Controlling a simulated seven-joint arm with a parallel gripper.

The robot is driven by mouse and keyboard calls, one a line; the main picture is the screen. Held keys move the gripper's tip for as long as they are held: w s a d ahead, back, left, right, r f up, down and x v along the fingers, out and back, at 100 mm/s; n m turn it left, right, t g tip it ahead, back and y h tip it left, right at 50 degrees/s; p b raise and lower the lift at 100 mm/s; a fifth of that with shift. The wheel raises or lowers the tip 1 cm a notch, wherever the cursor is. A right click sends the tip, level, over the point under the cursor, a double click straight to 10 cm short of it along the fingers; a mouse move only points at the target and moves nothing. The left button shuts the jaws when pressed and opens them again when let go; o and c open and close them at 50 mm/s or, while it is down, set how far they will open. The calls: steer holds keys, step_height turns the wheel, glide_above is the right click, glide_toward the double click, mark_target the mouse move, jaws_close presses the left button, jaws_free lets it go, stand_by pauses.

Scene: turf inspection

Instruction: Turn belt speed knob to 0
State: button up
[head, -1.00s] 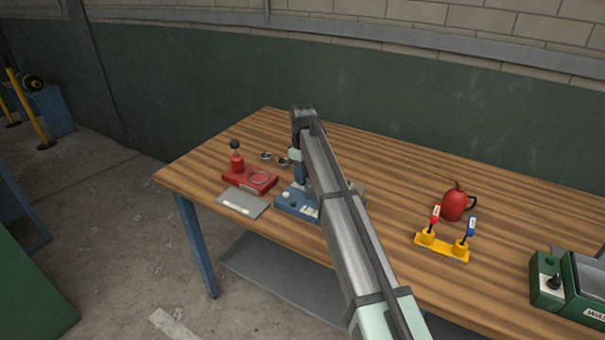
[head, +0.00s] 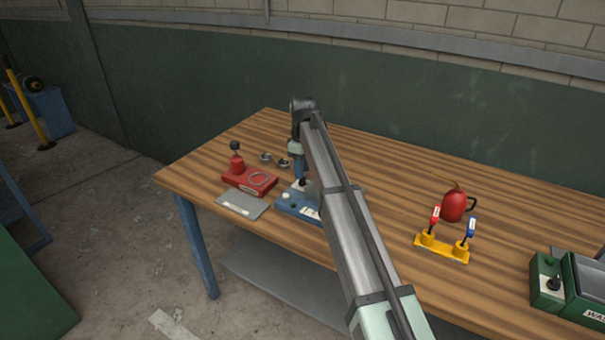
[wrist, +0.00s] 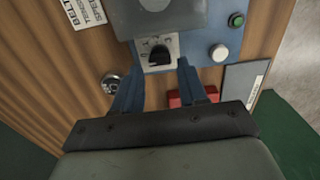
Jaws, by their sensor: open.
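The blue control box (head: 291,206) stands on the wooden table, partly hidden behind my arm in the head view. In the wrist view the black belt speed knob (wrist: 158,53) sits on a pale plate on the blue box (wrist: 196,40). The setting the knob points to is too small to read. My gripper (wrist: 158,70) is open, with one blue finger on each side just short of the knob. I see no clear contact. In the head view my gripper (head: 298,166) points down over the box.
A white label (wrist: 85,12), a green button (wrist: 236,19) and a white button (wrist: 219,52) are near the knob. A red device (head: 249,180) and a grey plate (head: 242,205) lie left. A red oil can (head: 453,206) and yellow lever base (head: 441,248) stand right.

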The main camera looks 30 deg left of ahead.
step_height(320, 180, up, 11)
stand_by(0.4)
stand_by(0.4)
